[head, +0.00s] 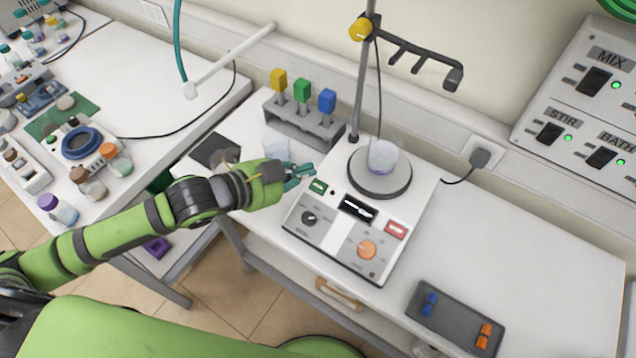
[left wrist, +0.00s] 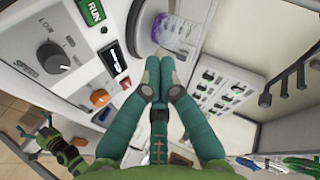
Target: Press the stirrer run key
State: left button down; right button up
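The stirrer (head: 340,235) is a white hotplate unit with a dark round plate, a small display, a black speed knob and an orange knob. Its green run key (head: 318,187) is at the upper left of the front panel; it also shows at the top of the left wrist view (left wrist: 92,12). My left gripper (head: 308,171) is just above and left of the run key, apart from it as far as I can tell. In the left wrist view its teal fingertips (left wrist: 160,70) are together with nothing between them. My right gripper (left wrist: 38,128) shows small at lower left there.
A beaker (head: 383,157) stands on the stirrer's plate. A rack (head: 303,125) with yellow, green and blue tools stands behind. A red key (head: 396,230) is on the panel's right. A stand rod (head: 360,85) rises behind. The table is clear at right, beyond a dark tray (head: 455,318).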

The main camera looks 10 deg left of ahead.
pick_arm(q)
jog(key=shift+w+f, duration=0.1)
jog(key=b, duration=0.7)
send_over(318, 186)
jog(key=s+a, duration=0.1)
jog(key=s, duration=0.2)
jog(key=f, duration=0.6)
jog(key=shift+w+a+f, duration=0.1)
jog(key=shift+w+f, duration=0.1)
jog(key=shift+f, duration=0.05)
jog(key=shift+w+f+b, duration=0.35)
jog(key=shift+f, duration=0.5)
jog(key=shift+d+f, duration=0.1)
jog(key=shift+d, duration=0.1)
jog(key=shift+w+f, duration=0.1)
jog(key=shift+f, duration=0.2)
